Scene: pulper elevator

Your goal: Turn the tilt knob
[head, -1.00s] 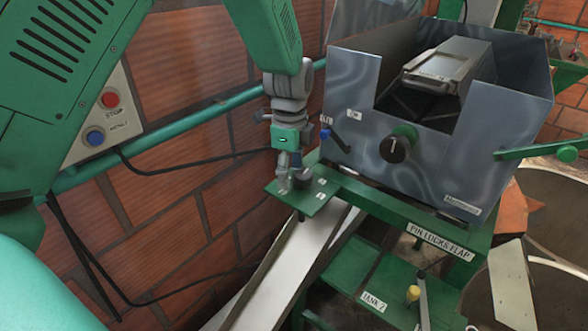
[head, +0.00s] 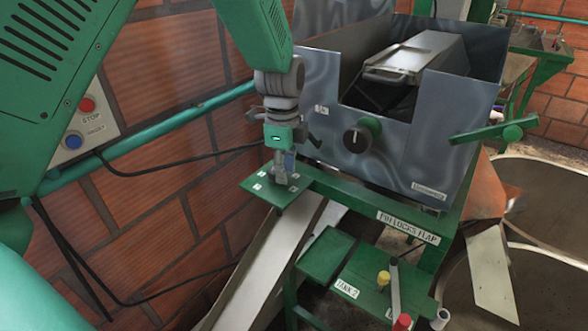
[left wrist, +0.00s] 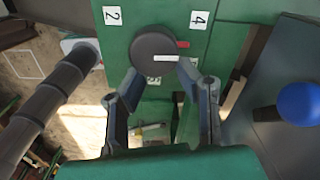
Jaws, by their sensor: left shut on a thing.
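The tilt knob (left wrist: 153,55) is a dark round knob with a white mark and a red mark beside it. It stands on a small green plate (left wrist: 118,40) with number labels, among them 2 and 4. In the head view the plate (head: 262,190) juts out at the left of the metal hopper, and my gripper hides most of the knob. My left gripper (left wrist: 160,78) points down at the plate and is shut on the knob, a finger on each side. It also shows in the head view (head: 284,172). My right gripper is not in view.
A blue ball handle (left wrist: 299,103) is close to the right of my left gripper in the wrist view. The metal hopper (head: 405,165) with a black dial (head: 357,139) stands to the right. A brick wall (head: 170,180) with a stop panel (head: 85,125) is at the left.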

